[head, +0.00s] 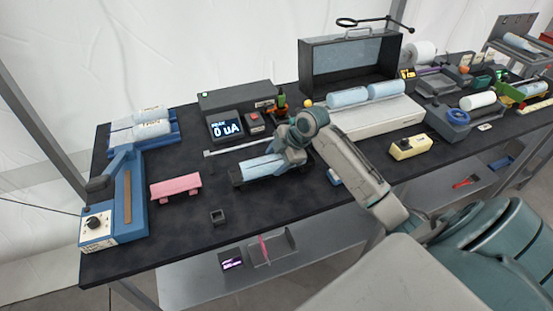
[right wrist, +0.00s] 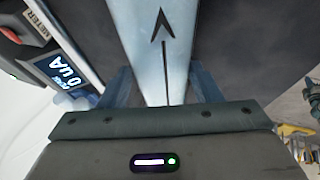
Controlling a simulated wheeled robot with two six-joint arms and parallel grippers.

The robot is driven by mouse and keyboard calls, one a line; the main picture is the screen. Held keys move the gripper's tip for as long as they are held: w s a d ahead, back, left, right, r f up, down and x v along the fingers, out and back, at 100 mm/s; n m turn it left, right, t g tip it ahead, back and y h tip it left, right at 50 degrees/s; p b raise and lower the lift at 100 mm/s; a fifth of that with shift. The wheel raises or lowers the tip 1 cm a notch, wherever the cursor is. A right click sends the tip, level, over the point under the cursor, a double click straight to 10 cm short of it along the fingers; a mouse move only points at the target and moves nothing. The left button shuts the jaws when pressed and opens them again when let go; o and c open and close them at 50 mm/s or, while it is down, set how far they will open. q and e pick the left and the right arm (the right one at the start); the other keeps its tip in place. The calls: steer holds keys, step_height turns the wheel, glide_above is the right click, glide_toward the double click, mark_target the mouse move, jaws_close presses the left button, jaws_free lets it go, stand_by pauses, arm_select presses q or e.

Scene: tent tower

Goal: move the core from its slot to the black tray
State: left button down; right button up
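The core is a pale blue cylinder (head: 262,167) lying along the black tray (head: 237,180) near the middle of the bench; I cannot tell whether it rests on the tray's bottom. My right gripper (head: 290,156) reaches down over the core's right part and hides that end. In the right wrist view the core (right wrist: 160,50), with a black arrow along it, lies between my two bluish fingers (right wrist: 163,88), which appear to press on both its sides. My left gripper is not in view.
The meter (head: 226,128) reading 0 uA stands just behind. A white base with two blue cylinders (head: 350,97) is behind right. The front middle of the bench is clear.

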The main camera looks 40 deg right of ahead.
steer(key=o, duration=0.3)
steer(key=shift+s, duration=0.1)
steer(key=shift+s+d+r, duration=0.1)
steer(key=shift+d+r, duration=0.1)
steer(key=shift+r, duration=0.1)
steer(key=b+v, duration=0.2)
steer(key=v, duration=0.8)
steer(key=shift+a+b, duration=0.15)
steer(key=shift+b, duration=0.2)
